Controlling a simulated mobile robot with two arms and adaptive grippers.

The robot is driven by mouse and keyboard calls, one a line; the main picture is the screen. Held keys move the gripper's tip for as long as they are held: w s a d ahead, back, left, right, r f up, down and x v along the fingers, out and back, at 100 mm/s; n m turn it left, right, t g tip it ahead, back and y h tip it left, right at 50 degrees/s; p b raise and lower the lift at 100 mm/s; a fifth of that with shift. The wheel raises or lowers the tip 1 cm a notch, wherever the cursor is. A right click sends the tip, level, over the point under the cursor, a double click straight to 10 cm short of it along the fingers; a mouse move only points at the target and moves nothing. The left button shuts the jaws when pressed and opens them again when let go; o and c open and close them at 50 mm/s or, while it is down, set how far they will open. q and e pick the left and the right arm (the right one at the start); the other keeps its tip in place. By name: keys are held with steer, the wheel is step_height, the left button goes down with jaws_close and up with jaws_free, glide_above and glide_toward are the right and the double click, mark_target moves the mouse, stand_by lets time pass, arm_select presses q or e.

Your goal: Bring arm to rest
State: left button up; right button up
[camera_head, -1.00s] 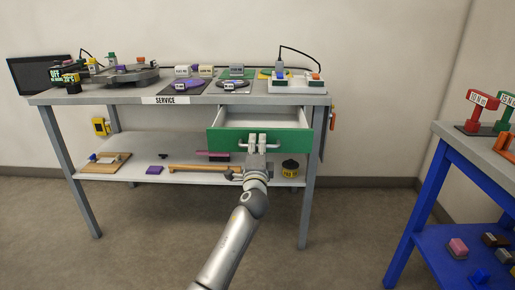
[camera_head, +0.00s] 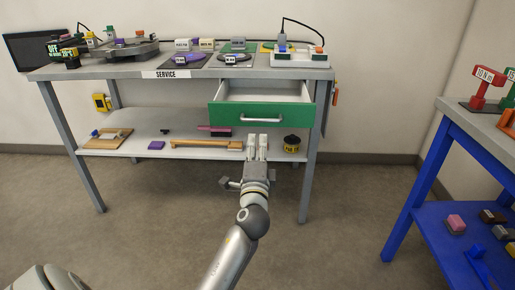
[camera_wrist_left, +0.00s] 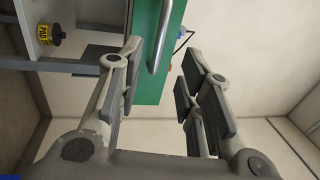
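My left gripper (camera_head: 257,147) is in front of the service table, below the green-fronted drawer (camera_head: 240,114). Its fingers stand apart with nothing between them, as the left wrist view (camera_wrist_left: 160,85) shows. The drawer is pulled out, and its white inside looks empty in the part that shows. Its metal handle (camera_head: 261,120) is clear of the fingers; the handle also shows in the left wrist view (camera_wrist_left: 160,40), beyond the fingers. My right gripper is not in view.
The service table (camera_head: 200,73) carries several tools on top. Its lower shelf (camera_head: 190,152) holds a wooden bar (camera_head: 207,143) and a black pot (camera_head: 291,143) with a yellow label. A blue-framed table (camera_head: 421,185) stands at the right. The floor between is clear.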

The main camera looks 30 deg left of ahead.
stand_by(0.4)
